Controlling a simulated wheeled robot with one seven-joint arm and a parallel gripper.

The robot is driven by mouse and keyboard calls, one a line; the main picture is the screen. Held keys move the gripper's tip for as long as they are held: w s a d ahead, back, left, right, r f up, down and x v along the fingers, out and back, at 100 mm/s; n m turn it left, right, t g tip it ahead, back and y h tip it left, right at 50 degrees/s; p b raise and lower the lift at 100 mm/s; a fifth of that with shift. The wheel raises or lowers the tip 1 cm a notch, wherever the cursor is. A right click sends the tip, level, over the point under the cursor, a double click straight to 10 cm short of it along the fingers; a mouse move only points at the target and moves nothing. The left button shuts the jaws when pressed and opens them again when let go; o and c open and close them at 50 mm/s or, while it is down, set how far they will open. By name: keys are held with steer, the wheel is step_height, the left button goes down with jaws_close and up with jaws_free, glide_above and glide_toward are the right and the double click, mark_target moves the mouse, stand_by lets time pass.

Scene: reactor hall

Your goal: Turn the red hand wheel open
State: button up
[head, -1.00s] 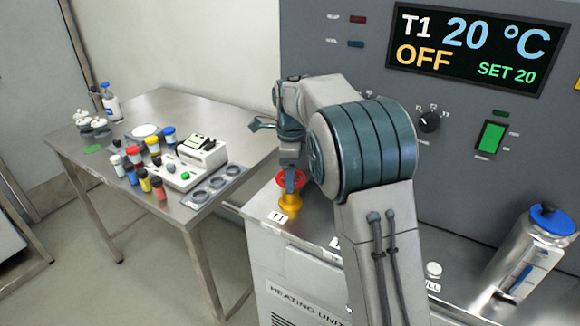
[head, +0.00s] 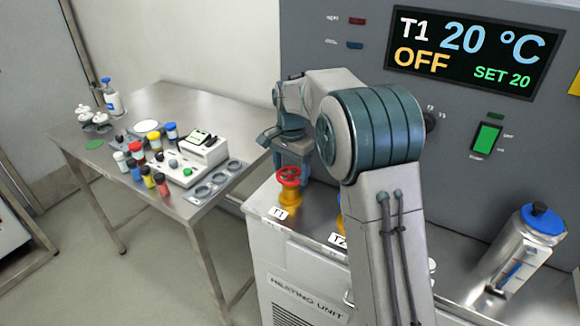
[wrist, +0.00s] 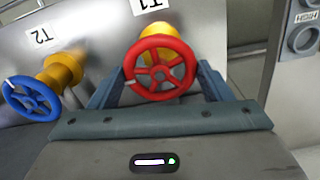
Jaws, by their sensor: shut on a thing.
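The red hand wheel (head: 289,174) sits on a yellow valve stem (head: 291,197) behind the T1 label (head: 279,213). In the wrist view the red wheel (wrist: 160,69) shows spokes and a small white mark on its left rim. My gripper (wrist: 160,78) is shut on the wheel, with one finger at each side of the rim. In the head view my gripper (head: 290,167) reaches the wheel from above and behind, and its fingertips are hard to make out.
A blue hand wheel (wrist: 31,100) on a yellow stem stands beside it near the T2 label (wrist: 39,37). The panel display (head: 468,50) reads T1 20 °C, OFF, SET 20. A metal flask (head: 514,255) stands at the right. A side table (head: 200,212) holds several bottles.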

steer(key=n, duration=0.4)
steer(key=shift+w+r+n+p, duration=0.1)
steer(key=shift+r+n+p, duration=0.1)
steer(key=shift+n+p, duration=0.15)
steer(key=n, duration=0.4)
steer(key=shift+n+p, duration=0.25)
steer(key=shift+p, duration=0.1)
steer(key=n, duration=0.4)
steer(key=shift+p, duration=0.3)
steer(key=n, duration=0.5)
steer(key=shift+p, duration=0.4)
steer(key=n, duration=0.3)
steer(key=shift+a+r+n+p, duration=0.1)
steer(key=shift+n+p, duration=0.2)
steer(key=shift+p, duration=0.05)
steer(key=n+p, duration=0.1)
steer(key=n, duration=0.3)
steer(key=shift+n, duration=0.3)
steer(key=n+p, duration=0.1)
steer(key=n, duration=0.3)
steer(key=shift+p, duration=0.3)
steer(key=shift+n+p, duration=0.7)
steer(key=shift+n, duration=1.4)
